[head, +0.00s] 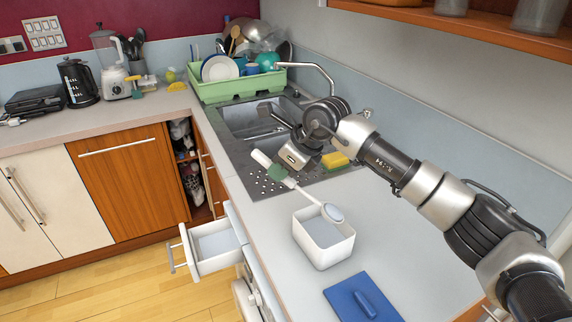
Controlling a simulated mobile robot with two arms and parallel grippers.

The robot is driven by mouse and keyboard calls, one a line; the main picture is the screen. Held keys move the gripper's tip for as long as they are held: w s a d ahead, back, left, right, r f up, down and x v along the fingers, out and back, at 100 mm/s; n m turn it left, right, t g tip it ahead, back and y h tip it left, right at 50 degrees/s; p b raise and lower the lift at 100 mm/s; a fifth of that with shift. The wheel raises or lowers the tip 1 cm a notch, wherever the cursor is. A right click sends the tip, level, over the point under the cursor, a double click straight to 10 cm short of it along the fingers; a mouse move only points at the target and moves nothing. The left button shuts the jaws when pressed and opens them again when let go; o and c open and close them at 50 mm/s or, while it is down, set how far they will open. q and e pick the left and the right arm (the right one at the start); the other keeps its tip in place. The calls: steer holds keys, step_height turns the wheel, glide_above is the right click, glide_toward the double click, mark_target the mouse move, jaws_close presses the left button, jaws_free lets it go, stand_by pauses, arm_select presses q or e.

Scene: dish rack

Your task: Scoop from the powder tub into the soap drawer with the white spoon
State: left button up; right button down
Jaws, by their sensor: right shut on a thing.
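My right gripper (280,171) is shut on the handle of the white spoon (310,196), above the counter at the near side of the sink. The spoon slants down to the right, and its bowl is over the powder tub near the far rim. Something pale shows in the bowl; I cannot tell how much powder it holds. The white powder tub (322,257) stands open on the counter with pale powder inside. The soap drawer (212,263) is pulled out below the counter edge, left of the tub, and its inside looks pale. My left gripper is not in view.
A blue lid (362,300) with a handle lies on the counter in front of the tub. The sink (250,120) and a yellow sponge (335,160) are behind. A green dish rack (215,90) with dishes stands further back. The counter right of the tub is clear.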

mark_target(270, 162)
steer(key=a+f+h, duration=0.1)
steer(key=w+a+g+h+p, duration=0.1)
steer(key=a+h, duration=0.1)
steer(key=shift+w+f+p, duration=0.15)
steer(key=shift+f+p, duration=0.15)
steer(key=shift+f, duration=0.1)
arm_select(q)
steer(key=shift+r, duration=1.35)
arm_select(e)
steer(key=shift+w+a+f+g+h, duration=0.2)
steer(key=shift+f+g+h, duration=0.1)
steer(key=shift+f+h, duration=0.1)
steer(key=shift+w+a+f+g+h, duration=0.1)
steer(key=shift+a+f+g+h, duration=0.05)
steer(key=shift+f+g+h, duration=0.2)
